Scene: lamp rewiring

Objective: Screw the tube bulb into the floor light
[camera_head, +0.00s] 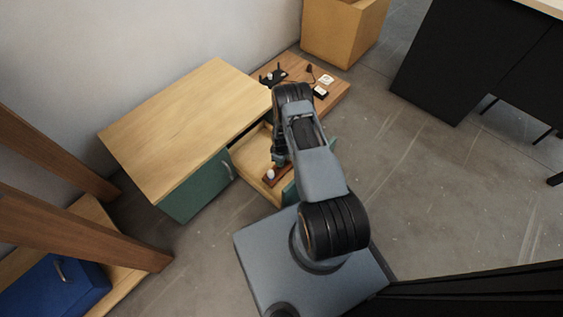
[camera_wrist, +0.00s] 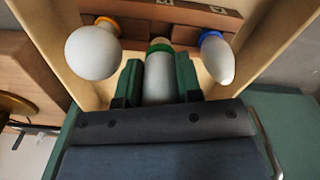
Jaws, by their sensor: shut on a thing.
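The tube bulb (camera_wrist: 158,78) is white with a green collar in the wrist view, between my gripper's (camera_wrist: 157,85) two green fingers. My gripper is shut on it, down inside the open drawer (camera_head: 246,152) of a green cabinet. The bulb's collar end points toward a wooden rack in the drawer. In the head view my arm hides the bulb and most of my gripper (camera_head: 279,158). I cannot make out the floor light for certain in either view.
A round bulb (camera_wrist: 93,53) with an orange collar lies left of my fingers, and an oval bulb (camera_wrist: 217,60) with a blue collar right of them. The drawer's walls are close on both sides. A low wooden board (camera_head: 335,93) with small fittings stands behind. Open floor lies right.

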